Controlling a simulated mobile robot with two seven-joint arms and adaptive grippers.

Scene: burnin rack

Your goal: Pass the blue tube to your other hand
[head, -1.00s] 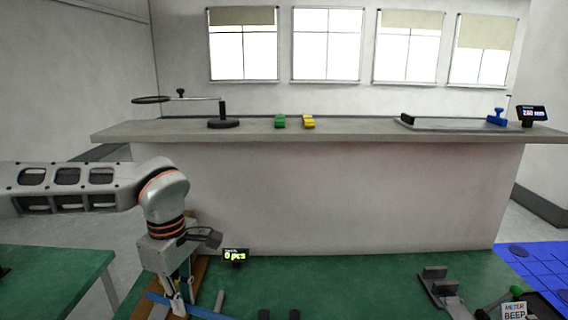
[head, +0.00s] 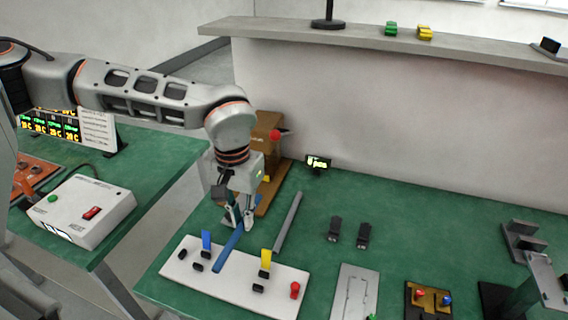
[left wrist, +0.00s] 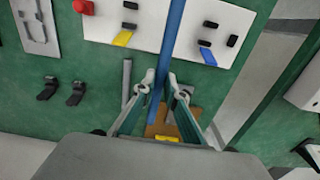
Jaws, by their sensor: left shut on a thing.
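The blue tube (head: 228,251) is long and thin and slants over the white board (head: 196,277). My left gripper (head: 238,224) is shut on it near its far end. In the left wrist view the tube (left wrist: 171,40) runs up from between the fingertips (left wrist: 160,83) and crosses the white board. I cannot tell whether the tube touches the board. My right gripper is in neither current view.
The board carries a blue flap, a yellow flap (head: 265,262), a red knob (head: 295,290) and small black blocks. A grey tube (head: 288,222) lies just right of my left gripper. A brown wooden stand (head: 268,160) is behind it. Green table is clear around two black clips.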

